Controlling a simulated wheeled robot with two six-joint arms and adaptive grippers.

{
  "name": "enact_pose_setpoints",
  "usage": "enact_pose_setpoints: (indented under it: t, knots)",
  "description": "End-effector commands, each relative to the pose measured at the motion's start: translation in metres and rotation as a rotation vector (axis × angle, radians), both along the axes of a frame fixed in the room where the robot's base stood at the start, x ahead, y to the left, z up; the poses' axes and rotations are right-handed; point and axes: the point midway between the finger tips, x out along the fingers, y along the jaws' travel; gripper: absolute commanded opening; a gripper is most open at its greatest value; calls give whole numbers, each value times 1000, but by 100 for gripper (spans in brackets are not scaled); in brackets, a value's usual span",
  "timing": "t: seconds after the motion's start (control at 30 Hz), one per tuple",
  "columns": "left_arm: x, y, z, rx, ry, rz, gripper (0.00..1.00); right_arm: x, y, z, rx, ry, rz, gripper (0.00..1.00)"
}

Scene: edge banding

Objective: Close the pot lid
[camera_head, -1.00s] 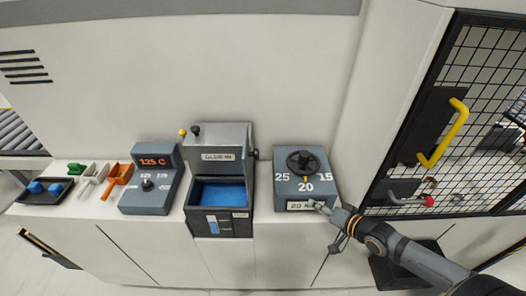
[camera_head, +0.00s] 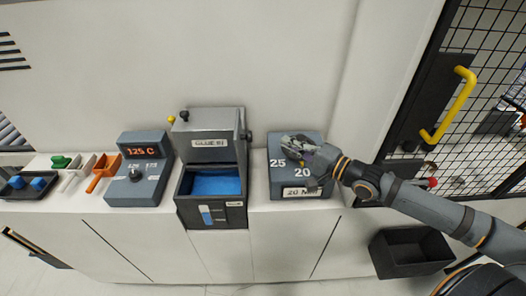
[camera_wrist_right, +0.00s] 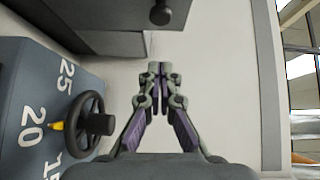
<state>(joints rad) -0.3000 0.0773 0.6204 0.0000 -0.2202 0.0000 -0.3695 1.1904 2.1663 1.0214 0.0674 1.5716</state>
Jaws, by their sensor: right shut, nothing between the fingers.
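The grey glue pot (camera_head: 211,214) stands on the white counter with its lid (camera_head: 208,149) raised at the back, so the blue inside (camera_head: 216,186) shows. A dark knob (camera_head: 246,135) sticks out at the lid's right side. In the right wrist view, a dark knob (camera_wrist_right: 160,12) on a grey body shows at the top, ahead of the fingers. My right gripper (camera_head: 296,149) is over the dial box, right of the pot and apart from it. Its fingertips (camera_wrist_right: 160,68) are together and empty. My left gripper is out of view.
The dial box (camera_head: 313,191) has a handwheel (camera_wrist_right: 88,123) close left of my fingers in the wrist view. Left of the pot stand a 125 C control box (camera_head: 138,190), orange scoop (camera_head: 103,173) and dark tray (camera_head: 16,190). A mesh door with yellow handle (camera_head: 452,105) is right.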

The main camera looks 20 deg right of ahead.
Motion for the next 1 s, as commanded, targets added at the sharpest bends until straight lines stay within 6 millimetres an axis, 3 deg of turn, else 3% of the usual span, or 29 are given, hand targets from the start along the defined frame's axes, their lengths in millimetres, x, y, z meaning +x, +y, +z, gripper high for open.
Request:
enact_pose_setpoints:
  t: [0.03,0.2,0.47,0.53,1.0]
  knots:
    - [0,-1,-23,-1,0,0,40,6,2,-10,2,-8,-4,0]
    - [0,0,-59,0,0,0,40,19,12,-10,3,-8,1,0]
    - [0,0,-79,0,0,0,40,41,26,-4,10,-7,2,0]
    - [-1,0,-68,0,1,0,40,42,33,1,9,-3,1,0]
    - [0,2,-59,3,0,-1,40,49,63,-3,-1,0,1,0]
